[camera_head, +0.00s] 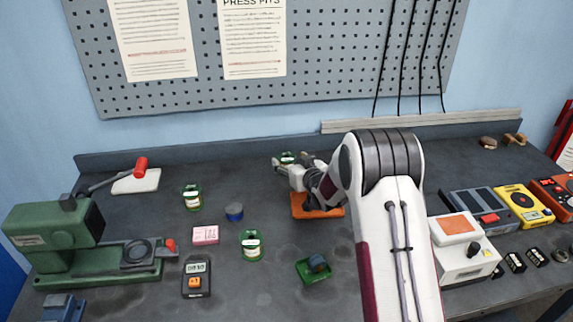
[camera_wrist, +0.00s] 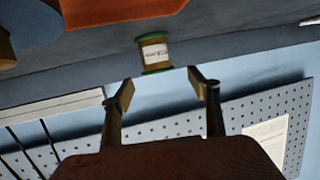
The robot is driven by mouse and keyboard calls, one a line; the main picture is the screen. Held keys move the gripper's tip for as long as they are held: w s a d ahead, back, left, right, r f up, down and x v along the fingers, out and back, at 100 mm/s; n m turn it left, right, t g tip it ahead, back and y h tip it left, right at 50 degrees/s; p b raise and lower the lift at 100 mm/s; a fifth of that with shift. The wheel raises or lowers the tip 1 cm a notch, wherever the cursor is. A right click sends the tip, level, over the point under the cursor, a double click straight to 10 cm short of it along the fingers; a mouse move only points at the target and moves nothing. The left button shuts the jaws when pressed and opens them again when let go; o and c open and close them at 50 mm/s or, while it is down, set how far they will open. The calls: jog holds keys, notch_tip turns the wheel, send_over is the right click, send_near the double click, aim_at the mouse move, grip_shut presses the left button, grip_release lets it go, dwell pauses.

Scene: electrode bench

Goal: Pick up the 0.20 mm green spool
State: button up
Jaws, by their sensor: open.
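Three green-flanged spools with pale labels stand on the bench: one at the left (camera_head: 192,197), one front centre (camera_head: 251,245), and one at the back (camera_head: 288,157), partly hidden by my gripper. The label sizes are too small to read, so I cannot tell which is 0.20 mm. My gripper (camera_head: 282,166) is at the back spool, fingers apart. In the upside-down wrist view, a green-flanged spool (camera_wrist: 154,54) with a white label stands beyond the open fingertips (camera_wrist: 163,88), roughly centred between them. Nothing is held.
An orange tray (camera_head: 318,211) lies below my wrist; orange also shows in the wrist view (camera_wrist: 110,12). A blue round item (camera_head: 235,212), a pink box (camera_head: 205,235), a meter (camera_head: 196,279) and a green tray (camera_head: 305,275) are nearby. The pegboard (camera_head: 330,70) rises behind.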

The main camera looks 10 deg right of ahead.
aim_at(285, 155)
jog(key=shift+w, duration=0.1)
jog(key=shift+f+x, duration=0.2)
jog(key=shift+x, duration=2.25)
jog(key=shift+d, duration=0.1)
jog(key=c, duration=1.4)
jog(key=shift+r, duration=0.1)
jog(key=c, duration=0.3)
jog(key=shift+c, duration=0.2)
jog(key=shift+r, duration=0.15)
